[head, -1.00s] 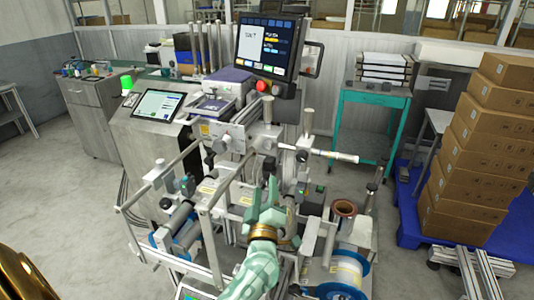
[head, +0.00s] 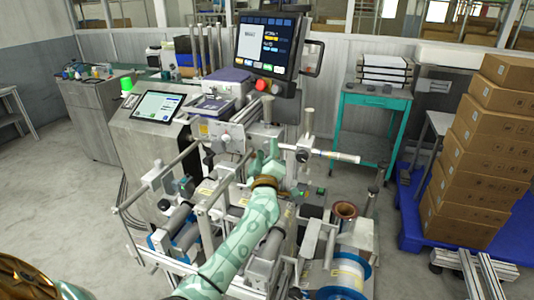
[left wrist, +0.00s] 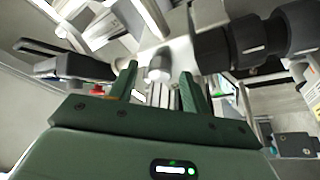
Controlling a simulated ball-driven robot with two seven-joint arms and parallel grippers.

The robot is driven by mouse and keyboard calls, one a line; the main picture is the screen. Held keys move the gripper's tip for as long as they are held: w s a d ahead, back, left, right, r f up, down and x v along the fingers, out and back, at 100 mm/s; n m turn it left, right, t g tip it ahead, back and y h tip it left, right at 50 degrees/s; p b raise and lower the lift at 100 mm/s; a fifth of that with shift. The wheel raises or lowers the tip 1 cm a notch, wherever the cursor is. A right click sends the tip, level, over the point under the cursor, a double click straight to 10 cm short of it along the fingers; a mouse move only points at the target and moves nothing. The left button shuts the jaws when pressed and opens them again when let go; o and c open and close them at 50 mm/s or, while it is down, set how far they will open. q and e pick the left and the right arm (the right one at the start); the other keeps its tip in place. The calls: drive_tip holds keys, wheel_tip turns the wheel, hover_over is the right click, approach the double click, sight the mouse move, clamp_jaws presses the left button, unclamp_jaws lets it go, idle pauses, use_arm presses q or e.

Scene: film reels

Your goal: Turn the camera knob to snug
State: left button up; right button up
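My left gripper (head: 266,156) is up at the middle of the machine, beside the black cylindrical camera body (head: 303,154) on its bracket. In the left wrist view its two green fingers (left wrist: 159,79) stand apart. The black camera body (left wrist: 251,42) lies to the right of the knob in that view. In the head view my gripper hides the knob. My right gripper is not in view.
A monitor (head: 267,45) with a red button stands above the work area. Metal posts and rollers (head: 180,215) surround my left arm. A reel with blue flanges (head: 346,277) is at the lower right. Stacked cartons (head: 485,150) stand on a blue pallet further right.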

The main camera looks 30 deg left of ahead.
use_arm(q)
drive_tip(key=c, duration=0.9)
drive_tip(key=shift+o, duration=0.2)
drive_tip(key=shift+r+n+g+p, duration=0.3)
drive_tip(key=shift+n+p, duration=0.5)
drive_tip(key=shift+p, duration=0.25)
drive_tip(key=n+g+p, duration=0.1)
drive_tip(key=n+p, duration=0.3)
drive_tip(key=p, duration=0.1)
drive_tip(key=n+g+h+p, duration=0.1)
drive_tip(key=n+p, duration=0.2)
drive_tip(key=p, duration=0.2)
drive_tip(key=r+n+g+p, duration=0.1)
drive_tip(key=n+g+p, duration=0.1)
drive_tip(key=n+p, duration=0.2)
drive_tip(key=shift+d+n+h+p, duration=0.1)
drive_tip(key=shift+n+h+p, duration=0.2)
drive_tip(key=shift+h+p, duration=0.15)
drive_tip(key=shift+f+n+g+h+p, duration=0.25)
drive_tip(key=shift+n+h+p, duration=0.3)
drive_tip(key=shift+n+p, duration=0.85)
drive_tip(key=o, duration=1)
